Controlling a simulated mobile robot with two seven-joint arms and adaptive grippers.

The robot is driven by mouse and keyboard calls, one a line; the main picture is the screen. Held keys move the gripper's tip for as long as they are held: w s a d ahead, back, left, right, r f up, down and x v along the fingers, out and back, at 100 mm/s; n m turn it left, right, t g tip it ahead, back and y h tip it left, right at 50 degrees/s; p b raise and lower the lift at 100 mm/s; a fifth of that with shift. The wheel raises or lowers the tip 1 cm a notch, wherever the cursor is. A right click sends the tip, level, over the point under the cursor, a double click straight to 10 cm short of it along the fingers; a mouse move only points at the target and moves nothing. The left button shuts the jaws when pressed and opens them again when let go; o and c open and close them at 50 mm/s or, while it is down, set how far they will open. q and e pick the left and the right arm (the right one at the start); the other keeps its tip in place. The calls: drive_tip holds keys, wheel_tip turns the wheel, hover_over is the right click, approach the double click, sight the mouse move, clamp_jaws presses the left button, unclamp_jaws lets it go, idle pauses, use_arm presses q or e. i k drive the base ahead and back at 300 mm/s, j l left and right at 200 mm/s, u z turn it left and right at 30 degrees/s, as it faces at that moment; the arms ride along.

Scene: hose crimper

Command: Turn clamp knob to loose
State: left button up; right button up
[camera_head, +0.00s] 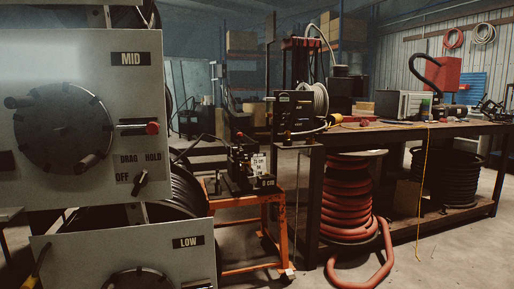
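No knob in view is marked as a clamp knob or with the word loose. A grey panel labelled MID (105,180) fills the left side. It carries a large black disc (62,128) with side handles, a red-tipped lever (152,128), and a small black selector knob (140,181) among the labels DRAG, HOLD and OFF. A dark machine with a small white label (258,163) stands on an orange stand (266,205); its small controls are too dark to tell apart. Neither of my grippers is in view.
A second panel labelled LOW (130,262) sits below. A workbench (400,132) on the right bears several items, with a red hose coil (348,195) and a black coil (447,178) beneath. Red hose lies on the floor, which is otherwise clear in front.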

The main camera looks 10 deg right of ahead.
sight(245, 152)
drive_tip(key=i+l+z, duration=0.15)
drive_tip(key=i+l, duration=0.3)
drive_tip(key=l, duration=0.25)
drive_tip(key=i+l+z, duration=0.1)
drive_tip(key=i+l, duration=0.35)
drive_tip(key=l, duration=0.25)
drive_tip(key=i+l+z, duration=0.15)
drive_tip(key=i+l, duration=0.35)
drive_tip(key=l, duration=0.15)
